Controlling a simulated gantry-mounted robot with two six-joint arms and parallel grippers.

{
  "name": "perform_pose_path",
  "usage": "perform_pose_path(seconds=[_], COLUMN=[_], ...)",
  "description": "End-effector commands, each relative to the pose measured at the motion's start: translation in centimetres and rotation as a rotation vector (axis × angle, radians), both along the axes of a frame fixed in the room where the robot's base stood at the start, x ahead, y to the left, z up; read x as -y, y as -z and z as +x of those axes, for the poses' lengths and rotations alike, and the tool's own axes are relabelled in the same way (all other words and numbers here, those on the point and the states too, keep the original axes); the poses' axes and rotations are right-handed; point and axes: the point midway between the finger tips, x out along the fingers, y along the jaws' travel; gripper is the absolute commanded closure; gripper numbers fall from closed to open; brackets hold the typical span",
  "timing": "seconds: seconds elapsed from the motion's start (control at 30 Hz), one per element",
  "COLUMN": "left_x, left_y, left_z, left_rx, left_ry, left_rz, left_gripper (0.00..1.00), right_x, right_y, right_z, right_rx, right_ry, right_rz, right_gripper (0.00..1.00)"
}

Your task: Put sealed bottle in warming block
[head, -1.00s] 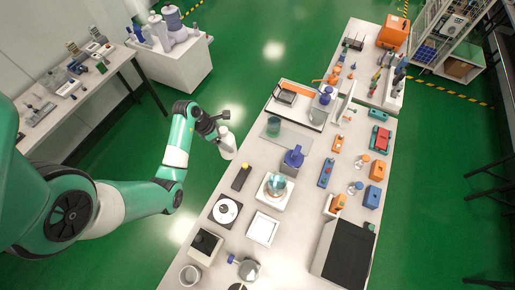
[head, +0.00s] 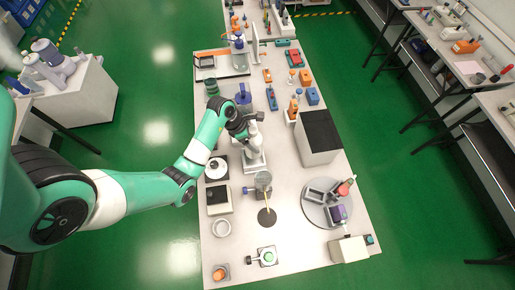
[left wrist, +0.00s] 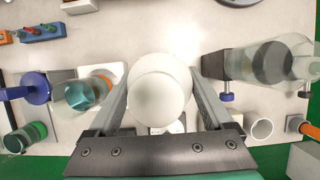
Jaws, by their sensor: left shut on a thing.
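My left gripper (head: 250,128) is shut on a white bottle (head: 254,141) and holds it over the middle of the long bench (head: 300,180). In the left wrist view the bottle's round white top (left wrist: 160,88) sits between the two fingers. The held bottle partly hides a white square plate (head: 256,163) in the head view. I cannot tell for sure which item is the warming block. A pale box with a dark top (head: 218,200) stands left of the clamp stand. My right gripper is not in view.
A clamped glass flask (head: 263,181) stands just in front of the bottle, also at right in the left wrist view (left wrist: 275,62). A large black-topped box (head: 319,135) stands to the right. A round grey tray (head: 313,214) and a glass beaker (head: 221,228) are nearer.

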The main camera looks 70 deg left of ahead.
Motion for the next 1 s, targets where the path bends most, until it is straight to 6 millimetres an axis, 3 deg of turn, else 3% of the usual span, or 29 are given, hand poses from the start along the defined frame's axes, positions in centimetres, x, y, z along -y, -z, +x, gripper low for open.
perform_pose_path(seconds=[0.13, 0.4, 0.6, 0.83, 1.0], left_x=[0.0, 0.0, 0.0, 0.0, 0.0], left_y=[1.0, 6.1, 6.6, 10.0, 10.0], left_z=[0.0, 0.0, 0.0, 0.0, 0.0], left_rx=[0.000, 0.000, 0.001, 0.000, 0.001], left_ry=[0.000, -0.001, 0.000, -0.001, -0.001], left_rz=[-0.001, 0.000, 0.001, 0.000, 0.002], left_gripper=[1.00, 1.00, 1.00, 1.00, 1.00], right_x=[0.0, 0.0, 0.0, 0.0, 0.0], right_y=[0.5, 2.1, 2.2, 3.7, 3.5], right_z=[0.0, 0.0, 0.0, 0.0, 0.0], right_rx=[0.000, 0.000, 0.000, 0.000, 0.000], right_ry=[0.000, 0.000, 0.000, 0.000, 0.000], right_rz=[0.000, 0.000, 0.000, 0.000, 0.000], right_gripper=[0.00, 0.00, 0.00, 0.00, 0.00])
